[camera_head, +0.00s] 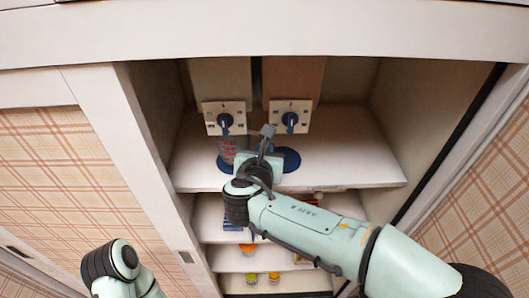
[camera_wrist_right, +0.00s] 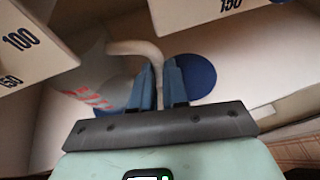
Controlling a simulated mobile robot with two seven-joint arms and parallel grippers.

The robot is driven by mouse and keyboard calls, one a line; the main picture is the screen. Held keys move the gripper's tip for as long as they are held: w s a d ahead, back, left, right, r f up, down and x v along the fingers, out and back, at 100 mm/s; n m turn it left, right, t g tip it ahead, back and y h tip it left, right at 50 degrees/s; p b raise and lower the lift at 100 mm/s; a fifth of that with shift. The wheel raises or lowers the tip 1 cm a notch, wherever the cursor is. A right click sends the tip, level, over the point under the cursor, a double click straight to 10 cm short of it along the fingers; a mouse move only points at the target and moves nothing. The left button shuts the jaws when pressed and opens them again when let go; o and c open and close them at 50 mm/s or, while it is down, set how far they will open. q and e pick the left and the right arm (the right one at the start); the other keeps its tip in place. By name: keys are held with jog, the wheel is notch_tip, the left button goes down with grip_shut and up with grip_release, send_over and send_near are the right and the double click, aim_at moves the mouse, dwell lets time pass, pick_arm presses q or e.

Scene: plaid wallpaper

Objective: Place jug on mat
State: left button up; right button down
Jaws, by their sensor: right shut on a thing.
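The jug (camera_head: 228,147) is pale and see-through with red marks, on the upper shelf below the left dispenser. In the right wrist view the jug's body (camera_wrist_right: 98,88) is at left, and its pale curved handle (camera_wrist_right: 135,47) runs between the fingers. My right gripper (camera_wrist_right: 161,70) is shut on this handle. I cannot tell whether the jug touches the shelf. A round blue mat (camera_head: 291,158) lies to the right of the jug; it also shows behind the fingers (camera_wrist_right: 200,77). Another blue patch (camera_head: 224,166) shows below the jug. My left gripper is out of view.
Cabinet walls close in both sides. The shelf's right part is clear. Lower shelves hold small orange (camera_head: 248,250) and yellow items.

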jog(key=shift+f, duration=0.6)
jog(key=shift+s+a+r, duration=0.1)
jog(key=shift+s+r, duration=0.05)
jog(key=shift+s, duration=0.1)
jog(key=shift+w+f, duration=0.1)
jog(key=shift+f, duration=0.15)
jog(key=c, duration=1.1)
grip_release()
jog(key=shift+c, duration=0.2)
jog(key=shift+r, duration=0.1)
jog(key=shift+r, duration=0.25)
jog(key=v, duration=1.2)
